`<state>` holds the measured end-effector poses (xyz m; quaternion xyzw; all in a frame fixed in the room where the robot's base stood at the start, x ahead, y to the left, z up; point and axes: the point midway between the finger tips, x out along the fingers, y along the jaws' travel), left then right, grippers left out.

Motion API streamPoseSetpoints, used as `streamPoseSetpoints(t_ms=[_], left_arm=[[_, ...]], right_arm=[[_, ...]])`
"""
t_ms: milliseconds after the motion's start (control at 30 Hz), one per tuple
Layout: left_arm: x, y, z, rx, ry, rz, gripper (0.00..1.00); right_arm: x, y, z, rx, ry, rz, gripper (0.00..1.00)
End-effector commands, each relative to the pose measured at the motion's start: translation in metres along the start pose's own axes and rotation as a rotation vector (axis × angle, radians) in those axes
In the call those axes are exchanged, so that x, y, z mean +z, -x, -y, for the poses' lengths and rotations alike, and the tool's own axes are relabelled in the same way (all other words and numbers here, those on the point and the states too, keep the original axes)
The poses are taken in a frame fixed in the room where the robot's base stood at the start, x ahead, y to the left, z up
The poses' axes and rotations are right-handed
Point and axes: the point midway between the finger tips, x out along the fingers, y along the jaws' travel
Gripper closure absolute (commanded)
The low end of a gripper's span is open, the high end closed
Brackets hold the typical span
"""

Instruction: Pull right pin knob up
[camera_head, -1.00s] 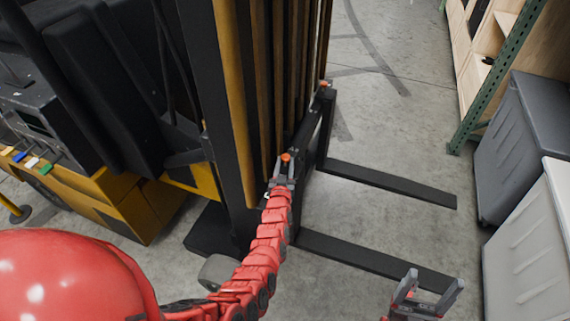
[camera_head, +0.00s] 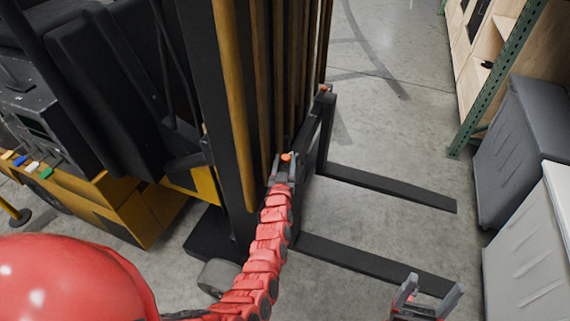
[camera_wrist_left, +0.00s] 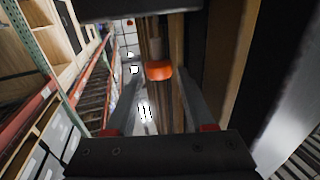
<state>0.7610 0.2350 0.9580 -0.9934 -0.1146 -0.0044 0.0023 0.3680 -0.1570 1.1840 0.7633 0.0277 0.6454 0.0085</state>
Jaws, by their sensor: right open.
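A near orange pin knob (camera_head: 287,157) sits at the near end of the forklift's black fork carriage. A second, far orange knob (camera_head: 323,87) is at the carriage's far end, further right in the head view. My left gripper (camera_head: 284,164) is at the near knob. In the left wrist view the near knob (camera_wrist_left: 160,71) lies between the tips of the open fingers, with a gap visible on both sides. The far knob (camera_wrist_left: 130,22) shows small near the top there. My right gripper (camera_head: 435,283) is open and empty at the lower right, above the floor near the near fork.
Two black forks, the near one (camera_head: 372,262) and the far one (camera_head: 390,187), reach right above the floor. The yellow mast (camera_head: 232,100) stands close left of my left gripper. Grey (camera_head: 530,135) and white (camera_head: 530,250) bins stand at the right, beside a green-post shelf (camera_head: 490,90).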

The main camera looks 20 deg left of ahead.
Motion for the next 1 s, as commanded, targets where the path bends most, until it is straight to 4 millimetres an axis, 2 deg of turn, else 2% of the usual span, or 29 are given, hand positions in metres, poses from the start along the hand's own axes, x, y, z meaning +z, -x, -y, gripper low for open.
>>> streamPoseSetpoints(t_ms=[267,467,667,1000], left_arm=[[0.004,0.002,-0.001,0.001,0.000,0.007,0.46],[0.007,0.016,-0.002,0.002,0.001,0.008,0.46],[0.008,0.042,-0.002,0.002,0.001,0.008,0.46],[0.007,0.097,-0.001,0.002,0.001,0.006,0.46]], right_arm=[[0.000,0.001,0.000,0.000,0.000,0.000,0.22],[0.001,0.007,0.000,0.000,0.000,0.000,0.22],[0.003,0.017,0.001,0.000,0.000,0.000,0.22],[0.006,0.037,0.002,0.000,0.000,0.000,0.22]])
